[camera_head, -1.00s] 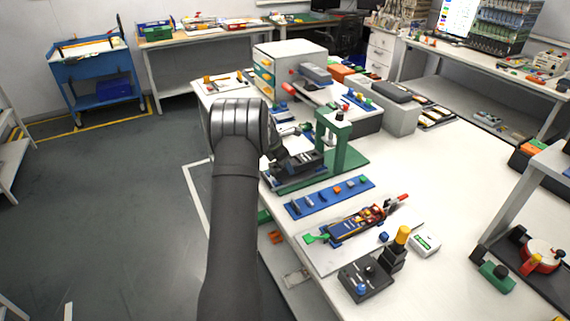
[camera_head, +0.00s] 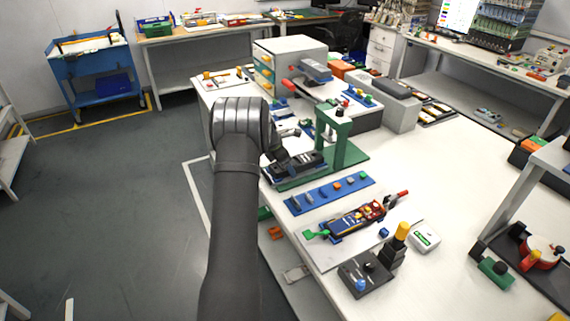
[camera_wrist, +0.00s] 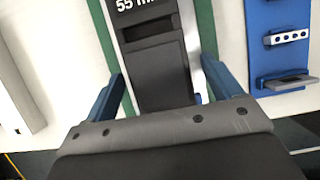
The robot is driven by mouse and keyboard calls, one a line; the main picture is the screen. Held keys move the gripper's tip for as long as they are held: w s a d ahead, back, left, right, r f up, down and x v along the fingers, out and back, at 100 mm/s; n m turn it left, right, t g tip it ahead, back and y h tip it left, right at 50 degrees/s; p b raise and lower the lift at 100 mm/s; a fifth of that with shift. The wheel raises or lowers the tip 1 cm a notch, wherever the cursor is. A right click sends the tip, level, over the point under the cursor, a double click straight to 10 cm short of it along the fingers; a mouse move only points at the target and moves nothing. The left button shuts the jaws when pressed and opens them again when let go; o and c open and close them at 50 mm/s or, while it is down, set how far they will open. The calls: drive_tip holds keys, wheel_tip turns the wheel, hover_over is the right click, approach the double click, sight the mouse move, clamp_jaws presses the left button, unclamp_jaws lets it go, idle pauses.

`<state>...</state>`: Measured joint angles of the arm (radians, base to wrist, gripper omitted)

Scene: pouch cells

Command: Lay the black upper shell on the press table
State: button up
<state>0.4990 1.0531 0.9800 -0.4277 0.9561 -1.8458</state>
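The black upper shell (camera_head: 306,166) lies on the green press table (camera_head: 345,165), below the green press frame (camera_head: 332,128). In the wrist view the shell (camera_wrist: 160,72) lies lengthwise between my fingers, with white lettering near the top edge of the picture. My gripper (camera_wrist: 163,68) has its two blue fingers spread, one on each side of the shell, with a visible gap on both sides. In the head view my gripper (camera_head: 282,157) is at the shell's left end, partly hidden by my arm. Whether the shell sits fully flat is hard to tell.
A blue strip with small parts (camera_head: 330,194) lies in front of the press. A blue and red device (camera_head: 355,220) lies on a white sheet nearer. Free white table lies to the right.

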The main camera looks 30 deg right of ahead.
drive_tip(key=v, duration=1.7)
drive_tip(key=shift+r, duration=0.2)
drive_tip(key=shift+f, duration=0.1)
drive_tip(key=x, duration=1.7)
drive_tip(key=shift+f, duration=0.1)
drive_tip(key=shift+a, duration=0.1)
